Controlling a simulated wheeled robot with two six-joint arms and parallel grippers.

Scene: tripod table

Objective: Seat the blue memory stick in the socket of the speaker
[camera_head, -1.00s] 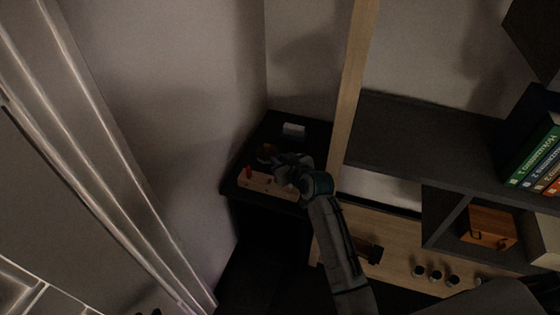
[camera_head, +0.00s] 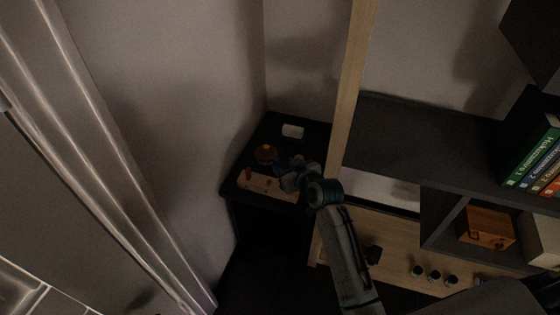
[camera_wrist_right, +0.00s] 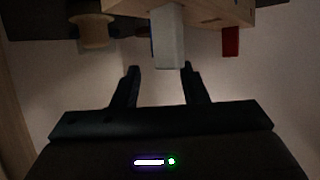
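The speaker is a pale wooden box (camera_head: 268,186) on the small black table, and its wood (camera_wrist_right: 207,14) fills the top of the wrist view. A light grey stick (camera_wrist_right: 169,38) projects from it, with a narrow blue sliver (camera_wrist_right: 153,46) beside it. I cannot tell if this sliver is the blue memory stick. A red stick (camera_head: 248,173) stands at the box's left end and shows in the wrist view (camera_wrist_right: 230,41). My right gripper (camera_head: 285,181) is at the box. Its fingers (camera_wrist_right: 160,72) are apart, with the grey stick's end just beyond them, ungripped. My left gripper is out of view.
A round brown-topped object (camera_head: 265,153) and a white block (camera_head: 292,131) are on the black table (camera_head: 310,135). A wooden post (camera_head: 350,85) and dark shelf (camera_head: 430,135) stand close on the right. A wall is behind.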

